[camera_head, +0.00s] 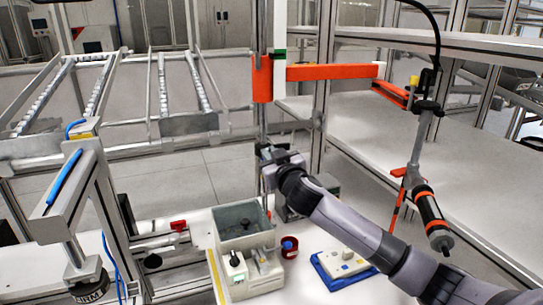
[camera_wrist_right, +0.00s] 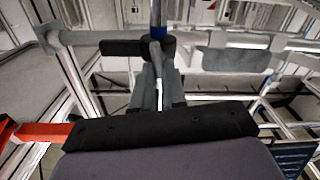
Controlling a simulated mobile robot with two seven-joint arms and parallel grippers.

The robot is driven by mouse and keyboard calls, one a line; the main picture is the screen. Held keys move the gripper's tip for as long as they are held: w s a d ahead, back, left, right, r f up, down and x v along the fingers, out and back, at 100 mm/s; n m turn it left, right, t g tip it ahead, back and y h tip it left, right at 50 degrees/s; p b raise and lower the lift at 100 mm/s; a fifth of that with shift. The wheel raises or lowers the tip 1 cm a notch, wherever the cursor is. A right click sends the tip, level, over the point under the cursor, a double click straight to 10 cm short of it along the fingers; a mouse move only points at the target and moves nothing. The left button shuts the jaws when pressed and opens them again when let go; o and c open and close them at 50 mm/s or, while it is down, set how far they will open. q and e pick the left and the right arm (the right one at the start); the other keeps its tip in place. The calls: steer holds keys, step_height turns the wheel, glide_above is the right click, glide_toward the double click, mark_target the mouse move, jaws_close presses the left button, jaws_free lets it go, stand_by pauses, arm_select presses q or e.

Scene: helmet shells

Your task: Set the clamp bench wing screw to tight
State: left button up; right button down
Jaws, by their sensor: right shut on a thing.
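My right gripper (camera_head: 268,158) reaches in from the lower right to a thin vertical post, below an orange bracket. In the right wrist view its two grey fingers (camera_wrist_right: 158,88) are shut on a small light-grey piece (camera_wrist_right: 155,55), which looks like the wing screw. In the head view the screw is hidden by my gripper. I cannot tell how tight the screw is. My left gripper is not in view.
An orange arm (camera_head: 330,72) extends right from the post. A hanging tool (camera_head: 430,215) is at the right. Roller rails (camera_head: 95,90) are at the left.

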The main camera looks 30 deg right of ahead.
steer(key=shift+w+a+f+n, duration=0.1)
steer(key=shift+a+f+n, duration=0.1)
steer(key=shift+n, duration=2.4)
steer(key=shift+s+a+f+n, duration=0.1)
steer(key=shift+f+n, duration=0.05)
steer(key=shift+n, duration=2.45)
steer(key=shift+w+a+f+n, duration=0.1)
steer(key=shift+a+f+n, duration=0.1)
steer(key=shift+n, duration=2.4)
steer(key=c, duration=1.2)
jaws_free()
steer(key=shift+b+v, duration=0.55)
steer(key=shift+v, duration=3.05)
